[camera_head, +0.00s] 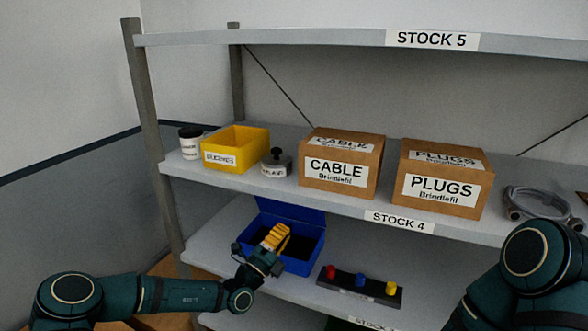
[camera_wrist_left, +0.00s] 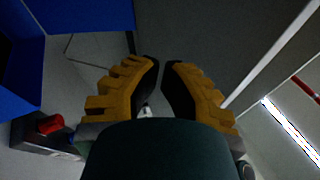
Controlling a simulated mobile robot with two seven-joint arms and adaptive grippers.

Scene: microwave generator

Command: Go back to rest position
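My left gripper (camera_head: 277,237), with yellow ridged fingers, is in front of the open blue box (camera_head: 305,250) on the lower shelf. In the left wrist view my left gripper (camera_wrist_left: 161,64) has its fingertips almost together, with only a thin gap and nothing held between them. Whether it touches the box cannot be told. My left arm reaches in from the left, low in the head view. My right arm shows at the lower right, with its gripper out of view.
A black strip with red, blue and yellow knobs (camera_head: 360,284) lies right of the blue box. The shelf above (camera_head: 240,184) holds a yellow bin (camera_head: 236,148), a CABLE box (camera_head: 340,165), a PLUGS box (camera_head: 443,180) and a grey cable coil (camera_head: 540,203). A shelf post (camera_head: 150,130) stands left.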

